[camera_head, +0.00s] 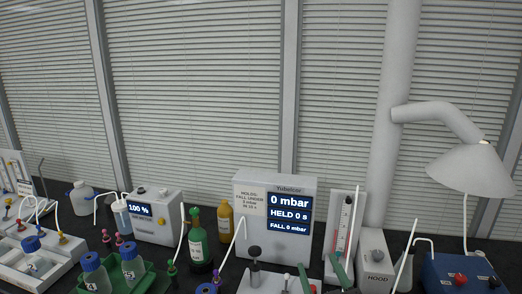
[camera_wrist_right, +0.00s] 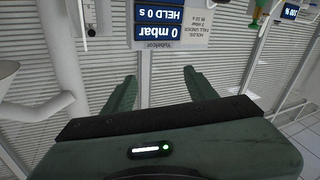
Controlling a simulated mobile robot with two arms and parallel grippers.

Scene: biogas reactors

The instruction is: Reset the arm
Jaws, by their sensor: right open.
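My right gripper (camera_head: 322,276) shows at the bottom edge of the head view as two green fingertips, apart from each other, in front of the pressure display box. In the right wrist view the same gripper (camera_wrist_right: 158,88) has its two green fingers spread, with nothing between them. The pressure display box (camera_head: 276,188) reads 0 mbar, HELD 0 s and FALL 0 mbar. It also shows upside down in the right wrist view (camera_wrist_right: 182,45). My left gripper is in neither view.
A box reading 100 % (camera_head: 166,228), a green bottle (camera_head: 198,242), a yellow bottle (camera_head: 226,220) and blue-capped bottles in a green tray (camera_head: 154,282) stand left. A flowmeter (camera_head: 343,225), HOOD box (camera_head: 376,256), blue box (camera_head: 455,277) and hood (camera_head: 468,168) are right. Blinds (camera_head: 200,90) cover the back.

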